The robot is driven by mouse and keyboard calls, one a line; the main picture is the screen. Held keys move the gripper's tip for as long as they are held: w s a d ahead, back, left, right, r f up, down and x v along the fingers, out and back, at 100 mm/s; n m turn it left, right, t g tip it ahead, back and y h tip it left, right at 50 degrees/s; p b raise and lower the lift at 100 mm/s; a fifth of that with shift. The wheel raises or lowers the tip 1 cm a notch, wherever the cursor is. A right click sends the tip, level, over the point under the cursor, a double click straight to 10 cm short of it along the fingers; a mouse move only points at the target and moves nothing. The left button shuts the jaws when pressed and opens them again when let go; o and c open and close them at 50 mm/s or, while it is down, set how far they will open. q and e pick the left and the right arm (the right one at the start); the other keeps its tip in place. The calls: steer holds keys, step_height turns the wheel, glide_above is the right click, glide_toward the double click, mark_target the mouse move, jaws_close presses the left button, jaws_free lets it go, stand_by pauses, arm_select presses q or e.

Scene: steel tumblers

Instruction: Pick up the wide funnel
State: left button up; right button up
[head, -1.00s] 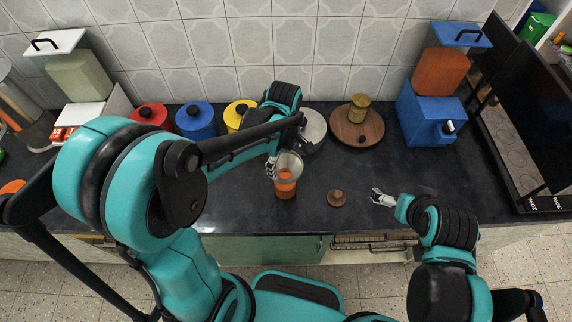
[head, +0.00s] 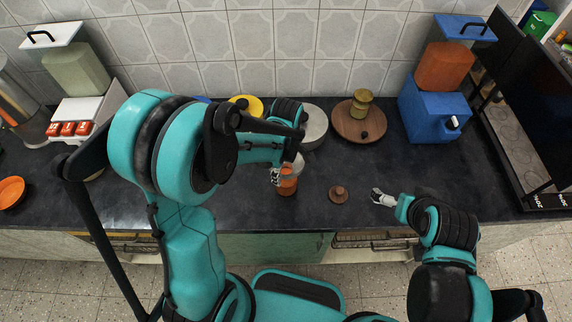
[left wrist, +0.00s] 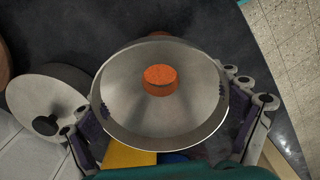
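The wide funnel is a shiny steel cone. It fills the middle of the left wrist view (left wrist: 130,110), its mouth toward the camera. An orange part shows at its centre. In the head view my left arm mostly hides the funnel, and the orange cup (head: 287,185) shows at its lower end. My left gripper (head: 277,175) is at the funnel, with one finger on each side close against the wall below the rim. It appears shut on the funnel. I cannot tell whether the funnel is raised. My right gripper (head: 381,197) is apart to the right, too small to read.
A small brown knobbed lid (head: 338,194) lies right of the funnel. An orange bowl (head: 12,191) is far left. The front right counter is mostly clear.

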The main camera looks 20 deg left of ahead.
arm_select(q)
steer(key=c, duration=0.7)
steer(key=shift+o, duration=0.2)
steer(key=shift+r, duration=0.15)
steer(key=shift+c, duration=0.2)
